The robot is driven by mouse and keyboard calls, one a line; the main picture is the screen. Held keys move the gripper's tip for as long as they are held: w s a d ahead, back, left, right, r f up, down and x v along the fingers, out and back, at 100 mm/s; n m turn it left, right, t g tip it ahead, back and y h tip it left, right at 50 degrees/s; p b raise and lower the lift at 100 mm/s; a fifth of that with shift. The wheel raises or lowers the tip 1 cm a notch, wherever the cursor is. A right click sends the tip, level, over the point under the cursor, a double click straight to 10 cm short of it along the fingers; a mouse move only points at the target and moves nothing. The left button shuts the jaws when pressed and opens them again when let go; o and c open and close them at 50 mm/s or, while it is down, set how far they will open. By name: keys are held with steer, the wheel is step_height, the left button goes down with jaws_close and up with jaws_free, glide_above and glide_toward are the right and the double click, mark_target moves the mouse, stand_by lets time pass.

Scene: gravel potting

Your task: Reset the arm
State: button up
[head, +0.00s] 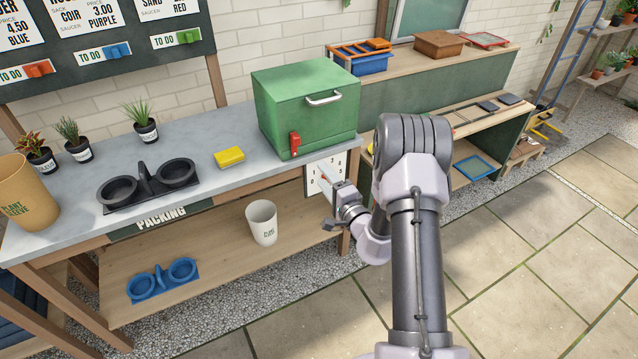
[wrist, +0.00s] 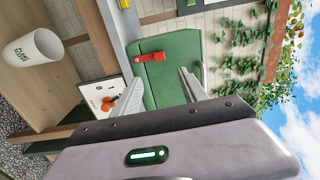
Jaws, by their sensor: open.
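My gripper (head: 337,204) hangs in front of the right end of the packing bench in the head view, low and close to a white dial panel (head: 318,178). In the wrist view my gripper (wrist: 153,76) has its two fingers spread apart with nothing held between them. The green box (head: 305,100) with a red latch (head: 294,143) and a silver handle stands on the bench top. It also shows beyond the fingers in the wrist view (wrist: 168,80). My arm is partly folded and hides part of the ground and the shelving behind it.
The grey bench top (head: 210,205) carries a yellow sponge-like block (head: 229,157), a black double holder (head: 150,185), small potted plants and a tan pot (head: 25,195). A white cup (head: 262,222) and a blue double holder (head: 162,280) are on the lower shelf. Paving at right is clear.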

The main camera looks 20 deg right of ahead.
steer(key=shift+w+d+f, duration=0.1)
stand_by(0.3)
steer(key=s+a+r+n+g+y, duration=0.35)
steer(key=a+r, duration=0.25)
steer(key=a, duration=0.2)
steer(key=s+a+r+n+g+y, duration=0.2)
steer(key=a+r+y, duration=0.35)
steer(key=a, duration=0.25)
steer(key=s+a+r+n+g+y, duration=0.3)
steer(key=a+r, duration=0.3)
steer(key=a, duration=0.2)
steer(key=s+a+r+n+g+h, duration=0.1)
steer(key=s+a+n+g, duration=0.15)
steer(key=s, duration=0.55)
steer(key=s+a+r+n+g+h, duration=0.15)
steer(key=s+a+g, duration=0.25)
steer(key=s, duration=0.4)
steer(key=s+d+t+h, duration=0.2)
steer(key=s+d+h, duration=0.6)
steer(key=s+d, duration=0.1)
steer(key=shift+s+d+f+t, duration=0.25)
steer(key=shift+s+d+t, duration=0.15)
steer(key=shift+d, duration=0.35)
